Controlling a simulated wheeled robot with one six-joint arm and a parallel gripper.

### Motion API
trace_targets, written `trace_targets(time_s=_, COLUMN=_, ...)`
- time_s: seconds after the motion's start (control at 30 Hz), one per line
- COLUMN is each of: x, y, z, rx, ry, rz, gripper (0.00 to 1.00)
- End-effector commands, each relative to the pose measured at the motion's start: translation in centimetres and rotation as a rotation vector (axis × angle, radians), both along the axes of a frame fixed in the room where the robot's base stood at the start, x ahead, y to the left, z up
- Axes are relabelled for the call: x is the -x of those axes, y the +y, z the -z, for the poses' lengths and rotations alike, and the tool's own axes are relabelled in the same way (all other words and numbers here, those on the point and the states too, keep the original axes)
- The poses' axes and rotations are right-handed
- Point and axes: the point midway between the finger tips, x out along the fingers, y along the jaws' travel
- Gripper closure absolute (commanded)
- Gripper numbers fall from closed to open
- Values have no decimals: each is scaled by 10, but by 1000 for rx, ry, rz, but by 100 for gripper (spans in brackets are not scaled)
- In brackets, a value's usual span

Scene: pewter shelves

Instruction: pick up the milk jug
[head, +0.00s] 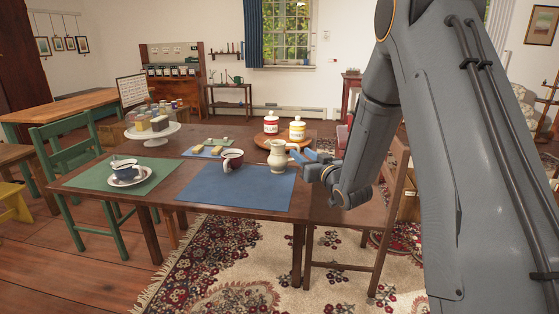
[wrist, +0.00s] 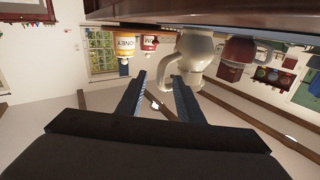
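The milk jug (head: 277,157) is cream-coloured and stands upright near the far right of the blue mat (head: 235,188) on the table. In the wrist view, which is upside down, the jug (wrist: 195,58) is ahead, with its looped handle toward me. My gripper (head: 302,160) is just right of the jug in the head view, at about its height. In the wrist view my gripper (wrist: 158,80) is open, and the handle shows between its blue fingertips. The right finger overlaps part of the handle. I cannot tell whether they touch. Nothing is held.
A dark red mug (head: 232,159) stands left of the jug. Behind are a red jar (head: 271,125) and a yellow-labelled honey jar (head: 297,129) on a round wooden board (head: 268,143). A cake stand (head: 153,134) and cup on a saucer (head: 127,180) are further left.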

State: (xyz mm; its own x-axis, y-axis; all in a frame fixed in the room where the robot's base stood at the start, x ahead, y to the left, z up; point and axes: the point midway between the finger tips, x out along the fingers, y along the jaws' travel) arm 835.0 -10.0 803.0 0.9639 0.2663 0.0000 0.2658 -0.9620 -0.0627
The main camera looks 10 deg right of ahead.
Motion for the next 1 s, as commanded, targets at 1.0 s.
trace_targets(time_s=1.0, x=-4, y=1, z=-16, rx=1, ry=-5, rz=-1, gripper=100)
